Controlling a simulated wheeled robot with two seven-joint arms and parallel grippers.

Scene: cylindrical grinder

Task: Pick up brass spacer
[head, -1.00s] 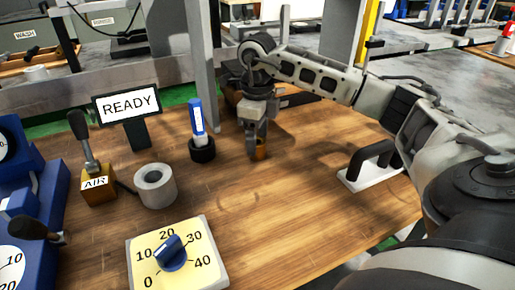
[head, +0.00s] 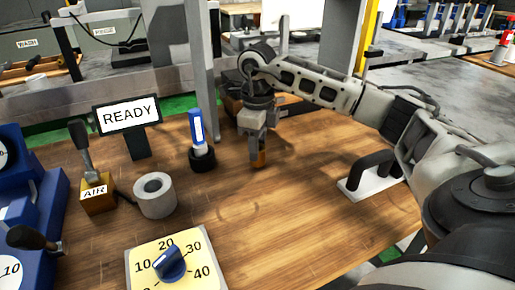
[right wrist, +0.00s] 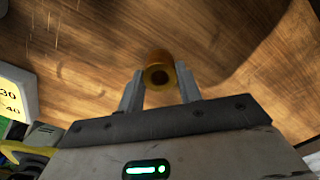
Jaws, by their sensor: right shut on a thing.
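The brass spacer (head: 259,159) is a small golden cylinder below my right gripper in the head view. In the right wrist view the spacer (right wrist: 158,72) shows its round end with a dark bore, between the two fingers. My right gripper (head: 258,150) is shut on it; the gripper also shows in the right wrist view (right wrist: 157,88). The spacer is at or just above the wooden bench top; I cannot tell if it touches. My left gripper is not in view.
A blue marker in a black holder (head: 202,155) stands just left of the gripper. Farther left are a grey ring (head: 155,196), the READY sign (head: 127,114) and the AIR lever (head: 97,195). A dial plate (head: 198,245) lies in front. A black-handled white block (head: 365,180) is right. Bare wood (head: 300,215) lies between.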

